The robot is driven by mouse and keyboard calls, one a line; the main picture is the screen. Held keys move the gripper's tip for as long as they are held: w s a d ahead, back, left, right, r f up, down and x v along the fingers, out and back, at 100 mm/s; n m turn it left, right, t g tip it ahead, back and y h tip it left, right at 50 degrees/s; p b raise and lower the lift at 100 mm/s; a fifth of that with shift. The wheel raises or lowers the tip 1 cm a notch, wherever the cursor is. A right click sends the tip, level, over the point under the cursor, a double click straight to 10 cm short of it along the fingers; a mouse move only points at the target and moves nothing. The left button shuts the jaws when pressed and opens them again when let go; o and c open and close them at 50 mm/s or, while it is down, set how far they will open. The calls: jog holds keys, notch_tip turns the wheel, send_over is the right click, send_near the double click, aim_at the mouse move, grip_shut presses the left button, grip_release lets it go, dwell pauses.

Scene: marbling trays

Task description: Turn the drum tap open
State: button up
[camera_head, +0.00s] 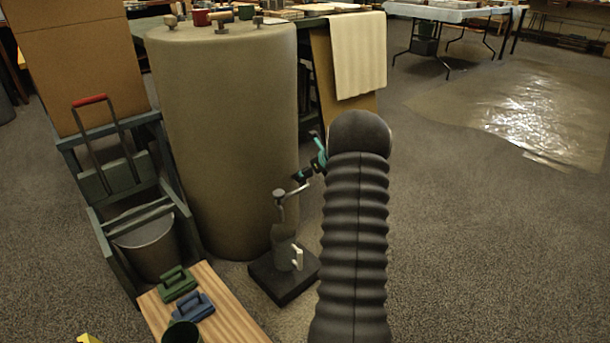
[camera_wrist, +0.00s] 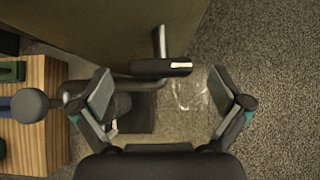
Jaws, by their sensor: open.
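The drum (camera_head: 225,120) is a large beige cylinder standing on the floor; its wall fills the top of the wrist view (camera_wrist: 90,25). A dark tap (camera_wrist: 160,68) with a pale mark juts from it on a metal stem. Its bent lever runs left to a grey ball knob (camera_wrist: 30,105), which also shows in the head view (camera_head: 279,194). My gripper (camera_wrist: 165,90) is open and empty. In the wrist view the tap lies between its fingers, and the left finger overlaps the lever. I cannot tell whether they touch. My arm partly hides the gripper in the head view (camera_head: 316,158).
A greyish jug (camera_head: 284,250) with a white handle stands on a black block (camera_head: 270,284) below the lever. A wooden board (camera_head: 225,318) with green and blue tools lies at the front left. A bucket (camera_head: 148,245) stands in a frame.

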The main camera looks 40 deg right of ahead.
jog(key=shift+x, duration=1.4)
jog(key=c, duration=1.2)
jog(key=shift+o, duration=0.2)
